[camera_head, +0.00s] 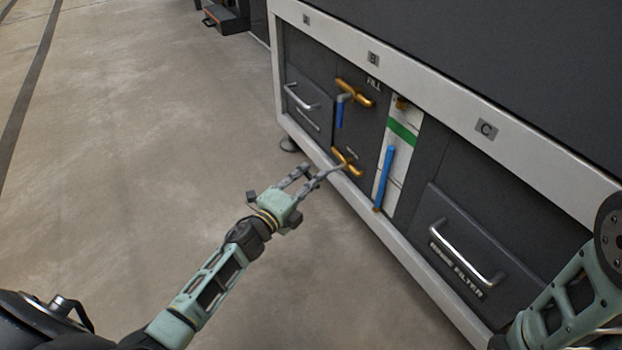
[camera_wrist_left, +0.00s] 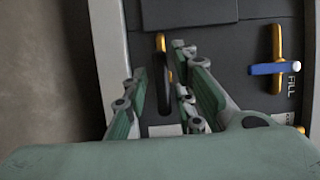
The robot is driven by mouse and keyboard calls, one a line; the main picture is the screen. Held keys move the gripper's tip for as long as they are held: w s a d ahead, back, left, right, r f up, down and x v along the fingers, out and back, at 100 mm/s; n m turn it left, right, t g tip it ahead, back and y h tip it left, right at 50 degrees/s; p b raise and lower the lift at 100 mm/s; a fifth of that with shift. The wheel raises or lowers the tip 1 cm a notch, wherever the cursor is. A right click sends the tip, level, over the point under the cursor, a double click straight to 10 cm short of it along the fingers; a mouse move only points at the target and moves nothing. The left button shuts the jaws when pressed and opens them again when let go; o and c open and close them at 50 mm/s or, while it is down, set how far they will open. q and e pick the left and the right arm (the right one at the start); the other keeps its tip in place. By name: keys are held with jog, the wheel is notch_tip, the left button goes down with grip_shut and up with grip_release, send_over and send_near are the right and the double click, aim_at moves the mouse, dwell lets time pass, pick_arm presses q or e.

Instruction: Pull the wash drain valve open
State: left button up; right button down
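The lower brass valve (camera_head: 347,162) sits on the dark washer panel, below the one marked FILL. Its own label is too small to read in the head view. In the left wrist view its brass body (camera_wrist_left: 160,42) carries a dark handle (camera_wrist_left: 164,72) that sticks out toward the camera. My left gripper (camera_head: 311,174) is in front of this valve. In the left wrist view my left gripper (camera_wrist_left: 160,68) is open, with one finger on each side of the dark handle. Gaps show beside the handle; firm contact cannot be told. My right gripper is out of view.
The FILL valve (camera_head: 355,93) with a blue handle (camera_head: 340,113) is above. A white strip (camera_head: 394,176) with a blue tube (camera_head: 385,176) is to the right. A filter drawer (camera_head: 465,245) with a metal handle is further right. Open floor (camera_head: 120,150) lies left.

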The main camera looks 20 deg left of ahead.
pick_arm(q)
jog(key=shift+o, duration=0.2)
jog(key=shift+d, duration=0.1)
jog(key=v, duration=1.2)
jog(key=shift+w, duration=0.1)
